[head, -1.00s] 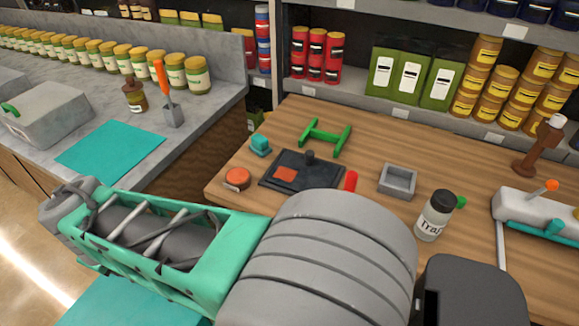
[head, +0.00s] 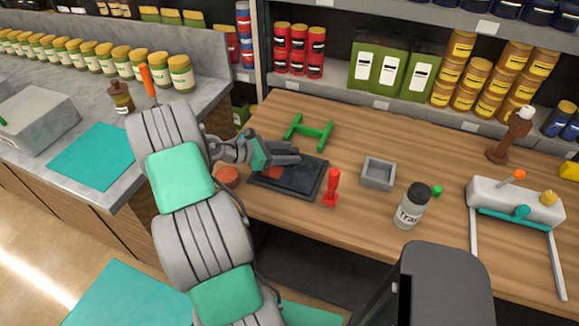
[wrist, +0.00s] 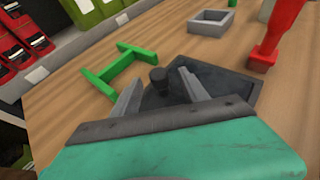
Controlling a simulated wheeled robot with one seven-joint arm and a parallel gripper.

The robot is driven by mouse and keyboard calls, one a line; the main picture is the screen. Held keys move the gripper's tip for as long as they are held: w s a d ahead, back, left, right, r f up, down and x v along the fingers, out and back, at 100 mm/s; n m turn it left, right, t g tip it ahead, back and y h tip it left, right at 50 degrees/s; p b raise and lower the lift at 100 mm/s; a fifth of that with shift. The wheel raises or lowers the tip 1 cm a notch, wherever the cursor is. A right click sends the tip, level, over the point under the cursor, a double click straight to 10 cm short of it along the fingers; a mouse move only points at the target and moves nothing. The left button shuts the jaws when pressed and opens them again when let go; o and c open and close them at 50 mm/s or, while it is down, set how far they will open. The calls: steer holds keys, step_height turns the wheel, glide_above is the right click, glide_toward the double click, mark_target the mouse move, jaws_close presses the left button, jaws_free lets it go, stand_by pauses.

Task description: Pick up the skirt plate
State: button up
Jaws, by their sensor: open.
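A dark flat plate (head: 308,184) lies on the wooden table; it looks like the skirt plate, though I cannot be certain. In the wrist view the plate (wrist: 238,84) has a short black knob (wrist: 160,78) standing up from it. My gripper (wrist: 162,90) is open, with one finger on each side of the knob in that view; I cannot tell whether they touch it. In the head view my gripper (head: 290,155) is over the plate and hides the knob and part of the plate. An orange-red patch (head: 270,172) shows on the plate.
A green frame (head: 308,132) lies behind the plate. A red upright tool (head: 332,188) and a grey square tray (head: 378,173) stand to its right, a labelled bottle (head: 410,208) farther right. An orange round piece (head: 228,176) is on the left. Shelves stand behind the table.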

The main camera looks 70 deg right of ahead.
steer(key=x, duration=0.2)
steer(key=shift+s+d+f, duration=0.1)
steer(key=shift+s+d, duration=0.05)
steer(key=shift+s, duration=0.05)
steer(key=shift+c, duration=0.3)
jaws_close()
stand_by(0.9)
